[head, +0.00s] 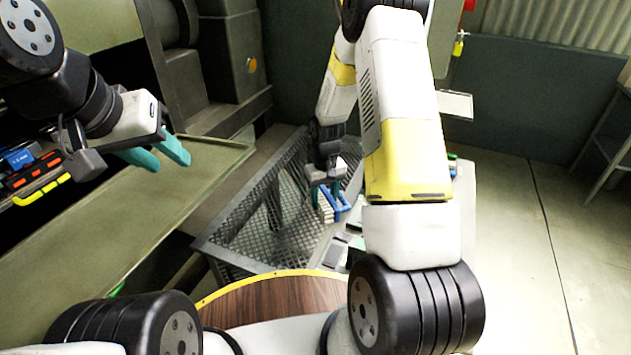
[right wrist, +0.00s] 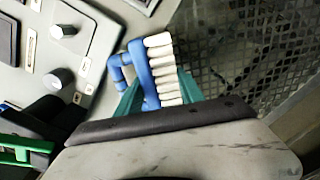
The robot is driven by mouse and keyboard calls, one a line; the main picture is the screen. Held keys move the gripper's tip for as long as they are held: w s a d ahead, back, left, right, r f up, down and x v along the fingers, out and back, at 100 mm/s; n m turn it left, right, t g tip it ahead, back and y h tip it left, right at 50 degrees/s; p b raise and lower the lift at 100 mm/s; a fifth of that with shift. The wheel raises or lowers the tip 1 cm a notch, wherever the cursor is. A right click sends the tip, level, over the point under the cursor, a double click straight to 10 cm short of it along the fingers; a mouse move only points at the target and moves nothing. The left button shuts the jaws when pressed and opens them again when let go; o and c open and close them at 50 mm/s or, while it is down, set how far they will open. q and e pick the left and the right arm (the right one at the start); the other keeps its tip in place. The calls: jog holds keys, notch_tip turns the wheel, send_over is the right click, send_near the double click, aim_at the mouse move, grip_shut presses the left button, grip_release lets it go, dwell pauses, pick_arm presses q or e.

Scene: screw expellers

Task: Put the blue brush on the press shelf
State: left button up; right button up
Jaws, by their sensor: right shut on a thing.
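The blue brush (head: 341,207) has a blue frame and a row of white bristle tufts. It also shows in the right wrist view (right wrist: 141,72), between two teal fingers. My right gripper (head: 326,193) is shut on it and holds it near the right edge of the mesh-covered guard. A long olive-green ledge (head: 115,220), which looks like the press shelf, runs along the machine at the left, well left of the brush; its visible surface is bare. My left gripper (head: 158,155) is open and empty above this ledge, its teal fingers apart.
A mesh guard (head: 255,215) lies between the ledge and the brush. A control panel with knobs (right wrist: 60,60) is left of the brush in the wrist view. Coloured tools (head: 32,170) lie at the far left. A round wooden top (head: 275,300) is in front.

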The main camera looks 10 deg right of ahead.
jog(key=shift+f, duration=0.3)
jog(key=o, duration=1.5)
jog(key=shift+c, duration=0.2)
jog(key=shift+r, duration=0.1)
